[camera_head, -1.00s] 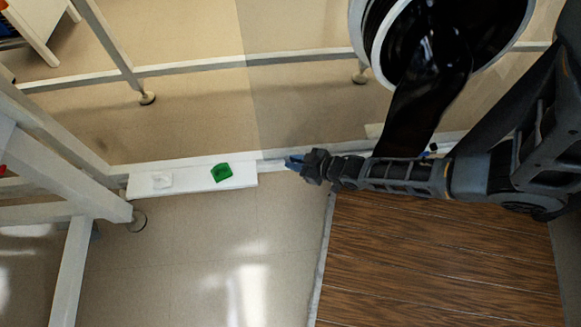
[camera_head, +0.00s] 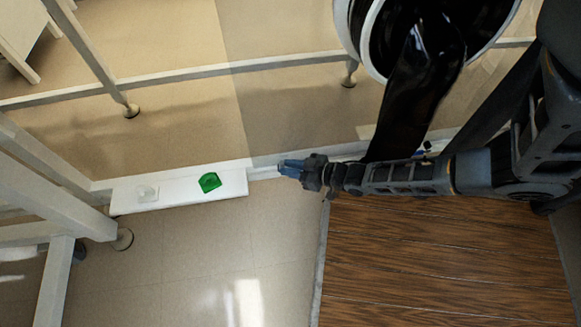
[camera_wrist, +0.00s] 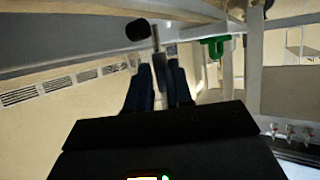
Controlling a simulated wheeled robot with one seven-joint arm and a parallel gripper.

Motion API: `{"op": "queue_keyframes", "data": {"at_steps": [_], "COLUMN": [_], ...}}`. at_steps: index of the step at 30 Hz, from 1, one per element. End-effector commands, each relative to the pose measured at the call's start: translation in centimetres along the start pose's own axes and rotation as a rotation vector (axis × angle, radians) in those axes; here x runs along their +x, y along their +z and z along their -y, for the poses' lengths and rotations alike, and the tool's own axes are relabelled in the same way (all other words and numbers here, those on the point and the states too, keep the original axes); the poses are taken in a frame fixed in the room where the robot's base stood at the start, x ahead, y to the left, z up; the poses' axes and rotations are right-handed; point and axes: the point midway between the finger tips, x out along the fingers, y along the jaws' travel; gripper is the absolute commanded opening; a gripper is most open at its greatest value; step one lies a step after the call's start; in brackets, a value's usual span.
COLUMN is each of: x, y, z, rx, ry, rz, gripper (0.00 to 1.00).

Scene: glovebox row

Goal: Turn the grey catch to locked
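My gripper (camera_head: 290,168) points left in the head view, by the right end of a white ledge. In the wrist view its two dark blue fingers (camera_wrist: 160,88) stand apart with a gap between them. A grey bar (camera_wrist: 158,60) shows beyond the fingertips, in line with the gap, with a black knob (camera_wrist: 138,30) at its upper left. This may be the grey catch; its mount and setting cannot be read. I see no contact between fingers and bar. The head view does not show the catch clearly.
A green fitting (camera_head: 209,182) sits on the white ledge (camera_head: 178,198), with a small pale fitting (camera_head: 147,193) to its left. The green fitting also shows in the wrist view (camera_wrist: 213,47). A black glove (camera_head: 405,115) hangs from a round port above my arm. White frame legs stand at left.

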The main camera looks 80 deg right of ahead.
Motion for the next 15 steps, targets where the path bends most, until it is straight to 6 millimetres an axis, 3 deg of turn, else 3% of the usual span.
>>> {"op": "queue_keyframes", "data": {"at_steps": [10,15], "x": [-0.2,-2.1], "y": [0.0,-0.2], "z": [0.0,-0.1], "rx": [-0.001,-0.002], "ry": [0.0,0.001], "rz": [0.0,0.002], "gripper": [0.28,0.28]}}
